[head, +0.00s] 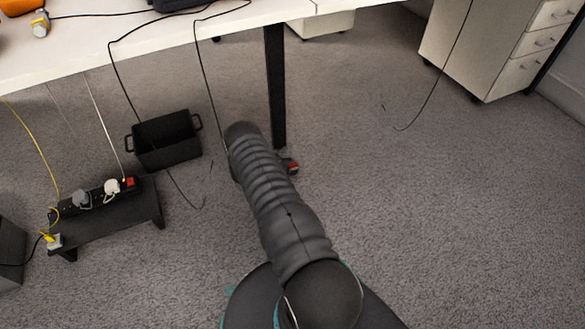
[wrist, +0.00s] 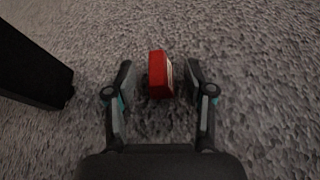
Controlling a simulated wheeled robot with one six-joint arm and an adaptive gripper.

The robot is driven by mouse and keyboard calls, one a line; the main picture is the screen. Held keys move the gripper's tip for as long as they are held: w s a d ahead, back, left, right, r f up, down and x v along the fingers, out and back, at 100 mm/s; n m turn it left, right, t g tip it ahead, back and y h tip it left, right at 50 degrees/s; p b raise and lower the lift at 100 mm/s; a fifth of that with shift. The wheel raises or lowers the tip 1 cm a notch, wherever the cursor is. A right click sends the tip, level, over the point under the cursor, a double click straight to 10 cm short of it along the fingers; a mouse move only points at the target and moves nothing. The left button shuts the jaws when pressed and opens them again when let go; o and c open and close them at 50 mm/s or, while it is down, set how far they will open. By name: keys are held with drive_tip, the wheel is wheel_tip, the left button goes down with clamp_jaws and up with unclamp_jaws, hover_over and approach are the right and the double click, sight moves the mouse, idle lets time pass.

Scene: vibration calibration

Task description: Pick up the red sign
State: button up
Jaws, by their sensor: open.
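The red sign (wrist: 158,76) is a small red block with a pale face on its right side, on the grey carpet. In the wrist view it sits between the two fingertips of my gripper (wrist: 159,82), which is open, with a gap on each side of it. How far the sign lies below the fingertips I cannot tell. In the head view, a small part of the red sign (head: 293,167) shows just right of my arm. My arm hides the rest of it, and my gripper is hidden there.
A dark table leg (head: 275,85) stands close to the sign; a dark post, likely this leg, shows in the wrist view (wrist: 30,70). A black bin (head: 168,152) and a power-strip stand (head: 105,218) are at left.

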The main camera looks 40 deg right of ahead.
clamp_jaws()
drive_tip(key=shift+r, duration=0.1)
